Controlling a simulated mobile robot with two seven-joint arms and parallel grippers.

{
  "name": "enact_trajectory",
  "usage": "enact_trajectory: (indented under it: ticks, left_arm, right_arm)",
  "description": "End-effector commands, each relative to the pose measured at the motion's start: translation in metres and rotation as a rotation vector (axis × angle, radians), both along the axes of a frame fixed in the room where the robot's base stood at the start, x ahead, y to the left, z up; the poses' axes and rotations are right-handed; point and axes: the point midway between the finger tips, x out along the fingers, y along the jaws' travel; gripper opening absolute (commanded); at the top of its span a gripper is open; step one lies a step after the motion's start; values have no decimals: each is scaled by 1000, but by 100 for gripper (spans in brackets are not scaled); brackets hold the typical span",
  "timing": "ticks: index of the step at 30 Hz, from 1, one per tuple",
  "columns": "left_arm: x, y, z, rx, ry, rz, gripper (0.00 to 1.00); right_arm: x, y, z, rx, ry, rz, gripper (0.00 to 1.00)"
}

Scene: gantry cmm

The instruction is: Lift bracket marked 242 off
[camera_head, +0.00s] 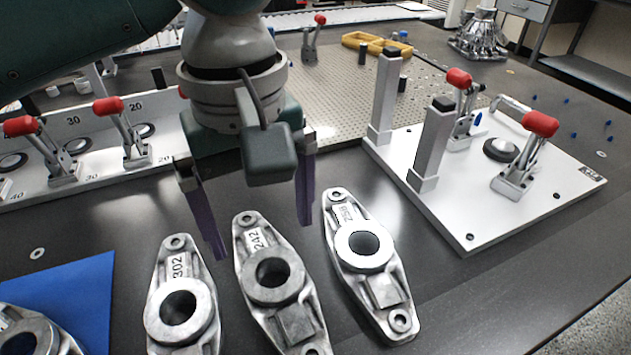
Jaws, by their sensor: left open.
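The bracket marked 242 (289,291) lies flat on the dark table in the middle of a row of metal brackets. Its lower end runs to the bottom edge of the picture. My left gripper (262,238) is open and empty above the far end of bracket 242. Its two purple fingers hang on either side of that end, with one finger toward 302 and the other toward 256. My right gripper is not in view.
A blue mat (75,285) with another bracket (30,335) is at the lower left. A white fixture plate (480,235) with posts and red-handled clamps stands at the right. A white clamp rail (75,170) is at the left. A perforated plate (335,105) lies behind.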

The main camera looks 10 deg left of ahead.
Motion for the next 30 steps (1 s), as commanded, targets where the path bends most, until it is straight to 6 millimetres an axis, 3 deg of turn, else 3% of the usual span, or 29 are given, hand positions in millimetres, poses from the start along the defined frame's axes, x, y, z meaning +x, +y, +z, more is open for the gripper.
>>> enact_trajectory:
  ticks: [21, 30]
  left_arm:
    - [-2, 2, -95, 4, 1, 9, 100]
    - [-2, 2, -98, 3, -1, 8, 100]
  right_arm:
    - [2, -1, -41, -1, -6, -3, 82]
    - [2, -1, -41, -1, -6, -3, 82]
